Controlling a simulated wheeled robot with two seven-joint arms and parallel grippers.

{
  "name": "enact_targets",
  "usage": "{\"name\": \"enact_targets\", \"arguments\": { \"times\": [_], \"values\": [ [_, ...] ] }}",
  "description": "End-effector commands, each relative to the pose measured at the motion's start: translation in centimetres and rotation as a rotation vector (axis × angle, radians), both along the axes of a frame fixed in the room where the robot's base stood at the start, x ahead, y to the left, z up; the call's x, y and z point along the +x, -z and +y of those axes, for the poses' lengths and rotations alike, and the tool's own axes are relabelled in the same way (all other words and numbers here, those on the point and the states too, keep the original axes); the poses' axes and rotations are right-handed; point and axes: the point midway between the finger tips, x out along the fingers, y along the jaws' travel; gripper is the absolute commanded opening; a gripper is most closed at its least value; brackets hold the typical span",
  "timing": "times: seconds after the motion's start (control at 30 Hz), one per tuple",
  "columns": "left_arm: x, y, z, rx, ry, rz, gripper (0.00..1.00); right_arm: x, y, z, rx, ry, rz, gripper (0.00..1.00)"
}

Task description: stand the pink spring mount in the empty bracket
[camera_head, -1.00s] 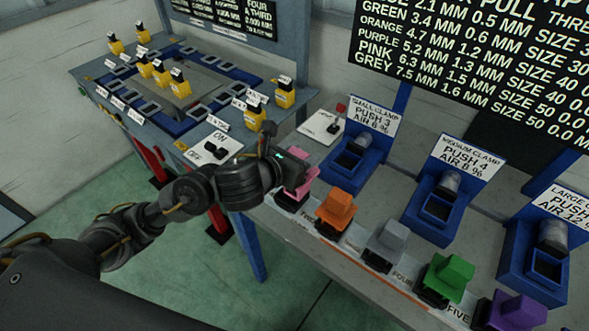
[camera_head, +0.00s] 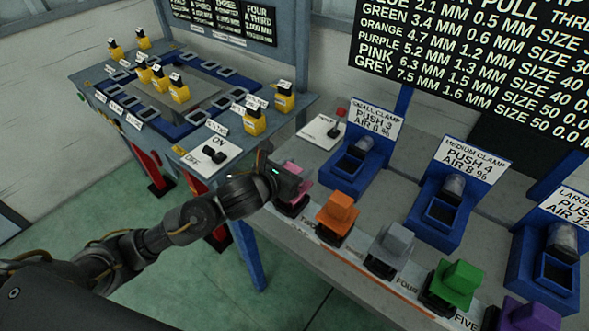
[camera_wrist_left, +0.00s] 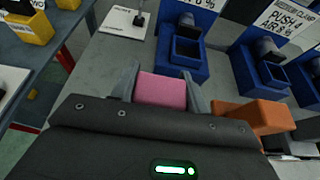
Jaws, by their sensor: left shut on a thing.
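The pink spring mount (camera_head: 292,195) is at the left end of the row of coloured mounts on the bench, low over a dark base. My left gripper (camera_head: 288,178) is around it; in the left wrist view the pink block (camera_wrist_left: 162,90) sits between the two grey fingers, which are shut on it. Whether it is clear of its base is hidden. On the table at the left, several grey rectangular brackets (camera_head: 185,108) lie on a blue frame; I cannot tell which one the task means. My right gripper is not in view.
The orange block (camera_head: 337,212) stands close to the right of the gripper, then grey (camera_head: 391,244), green (camera_head: 456,283) and purple (camera_head: 527,316) blocks. Blue clamp stations (camera_head: 352,165) stand behind. An ON/OFF switch panel (camera_head: 209,153) and yellow blocks (camera_head: 254,123) are on the left table.

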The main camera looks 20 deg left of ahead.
Motion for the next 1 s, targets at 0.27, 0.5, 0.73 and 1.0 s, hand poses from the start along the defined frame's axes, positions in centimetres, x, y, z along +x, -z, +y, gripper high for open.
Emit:
{"name": "enact_targets", "arguments": {
  "times": [0.27,0.5,0.73,1.0],
  "values": [
    [0.0,0.2,0.0,-0.002,0.000,-0.003,0.00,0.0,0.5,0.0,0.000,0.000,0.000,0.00],
    [0.0,0.2,0.0,0.000,0.000,0.000,0.67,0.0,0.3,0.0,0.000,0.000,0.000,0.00],
    [0.0,0.1,0.0,0.000,0.000,0.000,0.67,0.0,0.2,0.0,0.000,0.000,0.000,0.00],
    [-2.8,-1.2,1.2,0.001,0.002,-0.003,0.67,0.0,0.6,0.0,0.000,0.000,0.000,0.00]
  ]
}}
